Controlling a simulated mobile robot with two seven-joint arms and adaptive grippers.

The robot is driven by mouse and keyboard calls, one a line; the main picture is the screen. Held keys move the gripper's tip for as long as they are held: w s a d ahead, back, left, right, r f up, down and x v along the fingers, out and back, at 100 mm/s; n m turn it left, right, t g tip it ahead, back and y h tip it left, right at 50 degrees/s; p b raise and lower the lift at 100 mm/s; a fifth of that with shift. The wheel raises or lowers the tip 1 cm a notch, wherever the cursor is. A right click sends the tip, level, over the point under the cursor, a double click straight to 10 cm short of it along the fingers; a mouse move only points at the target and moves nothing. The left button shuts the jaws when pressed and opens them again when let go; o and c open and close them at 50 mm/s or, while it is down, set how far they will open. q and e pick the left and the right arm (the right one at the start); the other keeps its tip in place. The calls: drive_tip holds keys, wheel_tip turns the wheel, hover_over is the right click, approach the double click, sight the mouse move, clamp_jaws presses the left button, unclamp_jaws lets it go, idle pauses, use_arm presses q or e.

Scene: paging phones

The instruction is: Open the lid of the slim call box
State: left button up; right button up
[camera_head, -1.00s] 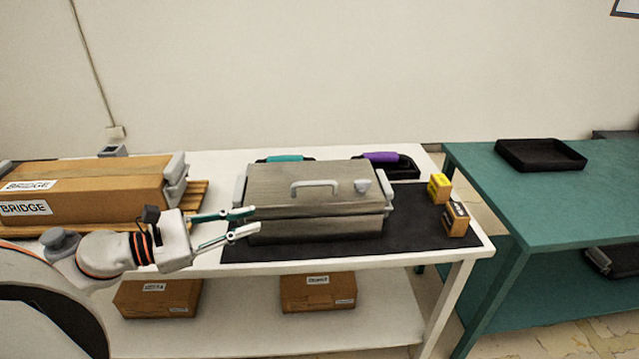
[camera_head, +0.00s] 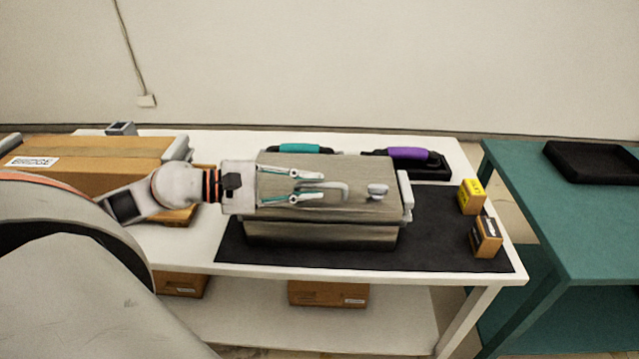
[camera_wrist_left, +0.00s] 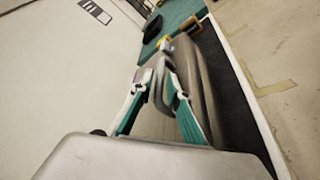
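The slim call box (camera_head: 325,228), a grey-brown metal box with a shut lid (camera_head: 350,168), sits on a black mat (camera_head: 445,230). A grey bar handle (camera_head: 346,190) is on the lid, with a light knob (camera_head: 377,190) to its right. My left gripper (camera_head: 320,185) reaches over the lid from the left, its two fingers apart at the left end of the handle. In the left wrist view the fingertips (camera_wrist_left: 157,76) lie on either side of the handle (camera_wrist_left: 159,92); whether they touch it is unclear. My right gripper is out of view.
Teal (camera_head: 300,148) and purple (camera_head: 410,153) handsets lie behind the box. Two small boxes, yellow (camera_head: 471,197) and brown (camera_head: 486,238), stand right. A cardboard box (camera_head: 85,160) is at left. A green table (camera_head: 570,225) with a black tray (camera_head: 592,163) stands beyond a gap.

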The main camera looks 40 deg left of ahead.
use_arm(q)
drive_tip(key=shift+w+d, duration=0.45)
drive_tip(key=shift+w, duration=0.1)
drive_tip(key=shift+w+d+f, duration=0.2)
drive_tip(key=shift+w+d, duration=0.1)
drive_tip(key=shift+w, duration=0.05)
clamp_jaws()
drive_tip(key=shift+r, duration=0.1)
